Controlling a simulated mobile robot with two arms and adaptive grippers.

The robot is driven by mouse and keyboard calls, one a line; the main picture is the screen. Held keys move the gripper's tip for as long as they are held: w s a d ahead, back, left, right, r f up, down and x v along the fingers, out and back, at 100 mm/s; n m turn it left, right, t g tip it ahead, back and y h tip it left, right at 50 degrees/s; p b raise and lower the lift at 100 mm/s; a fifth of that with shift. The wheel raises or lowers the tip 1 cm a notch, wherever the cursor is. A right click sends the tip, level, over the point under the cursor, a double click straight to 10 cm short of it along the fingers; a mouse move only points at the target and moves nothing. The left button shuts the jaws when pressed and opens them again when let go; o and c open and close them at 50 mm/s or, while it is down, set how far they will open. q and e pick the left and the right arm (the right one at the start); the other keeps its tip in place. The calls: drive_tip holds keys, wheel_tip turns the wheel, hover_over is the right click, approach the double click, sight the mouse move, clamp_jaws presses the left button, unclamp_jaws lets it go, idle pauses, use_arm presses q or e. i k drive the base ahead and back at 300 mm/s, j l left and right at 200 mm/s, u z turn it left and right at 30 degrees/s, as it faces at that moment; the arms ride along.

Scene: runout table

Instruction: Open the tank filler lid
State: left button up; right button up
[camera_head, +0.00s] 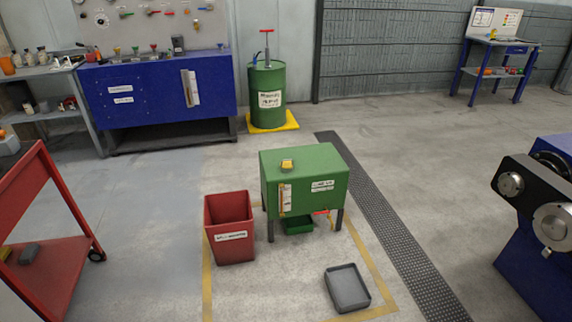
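A green box-shaped tank (304,178) stands on dark legs in the middle of the view. A small yellow filler lid (287,164) sits on its top, left of centre, and looks closed. A pale gauge strip (285,199) and a white label (322,186) are on its front. A red piece (320,212) shows low on the front right. A green tray (298,224) is under the tank. Neither of my grippers is in view.
A red bin (230,225) stands left of the tank, and a grey tray (346,288) lies on the floor in front. A red cart (55,255) is at left, a blue machine (541,245) at right. A green drum (268,95) stands behind. Floor between is open.

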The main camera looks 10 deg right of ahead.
sight(286, 163)
drive_tip(key=i+l, duration=0.1)
drive_tip(key=i, duration=0.9)
